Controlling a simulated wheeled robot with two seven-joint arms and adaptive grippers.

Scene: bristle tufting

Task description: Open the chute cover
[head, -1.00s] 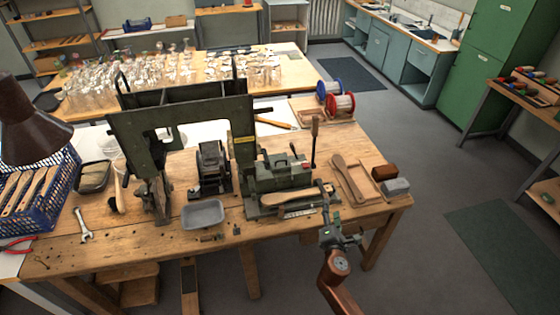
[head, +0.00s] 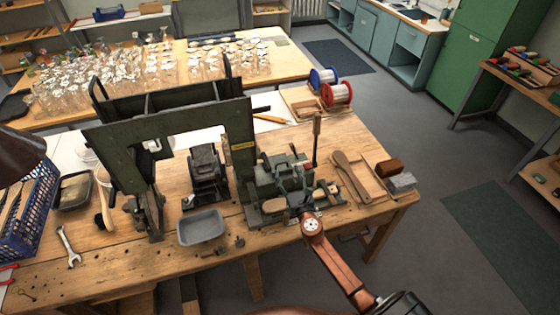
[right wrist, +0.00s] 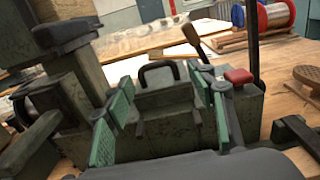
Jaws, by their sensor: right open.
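The dark green bench machine (head: 268,188) stands on the right half of the wooden workbench. In the right wrist view, a green metal box with a black loop handle (right wrist: 160,70) lies straight ahead; it looks like the chute cover, and it looks shut. My right gripper (head: 292,176) is over the machine's front. In the right wrist view its two green-padded fingers (right wrist: 164,122) are spread, with the box face between and beyond them. Nothing is held, and I cannot tell whether the fingers touch the box. My left gripper is not in view.
An upright lever (head: 316,140) and a red knob (right wrist: 238,76) stand close right of the box. A tall green frame (head: 170,125) rises to the left. A wooden paddle (head: 350,175), a grey tray (head: 201,227) and wire spools (head: 337,94) are nearby.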

